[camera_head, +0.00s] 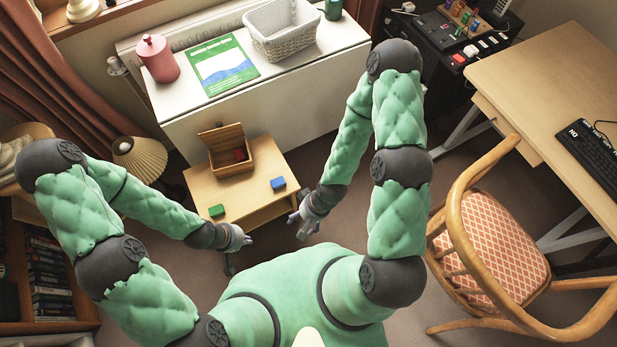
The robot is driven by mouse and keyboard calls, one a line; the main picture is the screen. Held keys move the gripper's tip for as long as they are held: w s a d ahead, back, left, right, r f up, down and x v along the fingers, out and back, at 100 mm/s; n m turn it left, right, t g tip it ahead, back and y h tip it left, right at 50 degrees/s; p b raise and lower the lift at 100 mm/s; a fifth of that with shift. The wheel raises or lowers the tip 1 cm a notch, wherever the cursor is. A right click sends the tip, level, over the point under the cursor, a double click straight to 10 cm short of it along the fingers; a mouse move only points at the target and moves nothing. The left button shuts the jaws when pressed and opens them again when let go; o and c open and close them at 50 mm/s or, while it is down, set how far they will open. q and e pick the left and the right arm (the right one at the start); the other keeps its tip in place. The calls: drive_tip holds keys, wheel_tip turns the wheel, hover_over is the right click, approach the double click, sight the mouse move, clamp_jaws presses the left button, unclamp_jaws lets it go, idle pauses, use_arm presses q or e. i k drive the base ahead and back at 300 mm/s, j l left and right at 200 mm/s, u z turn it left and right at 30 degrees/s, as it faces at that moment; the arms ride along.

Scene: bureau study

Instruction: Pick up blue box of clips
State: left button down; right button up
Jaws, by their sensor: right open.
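A small blue box (278,184) lies on the right part of a low wooden side table (241,200). My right gripper (296,226) is open and empty, in front of the table and below and right of the blue box, apart from it. My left gripper (246,243) is near the table's front left edge, below a small green box (217,210); its fingers are too small to tell open from shut. Nothing covers the blue box.
An open wooden chest (233,168) with something red inside stands at the table's back. A white cabinet (290,95) behind it carries a pink canister (157,60), a green booklet (222,64) and a white basket (282,40). A wooden chair (456,215) stands at right.

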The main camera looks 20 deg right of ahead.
sight(276, 183)
drive_tip(key=z, duration=0.2)
drive_tip(key=i+j, duration=0.1)
drive_tip(key=j, duration=1.1)
drive_tip(key=i+j, duration=0.15)
drive_tip(key=j, duration=0.5)
drive_tip(key=z, duration=0.05)
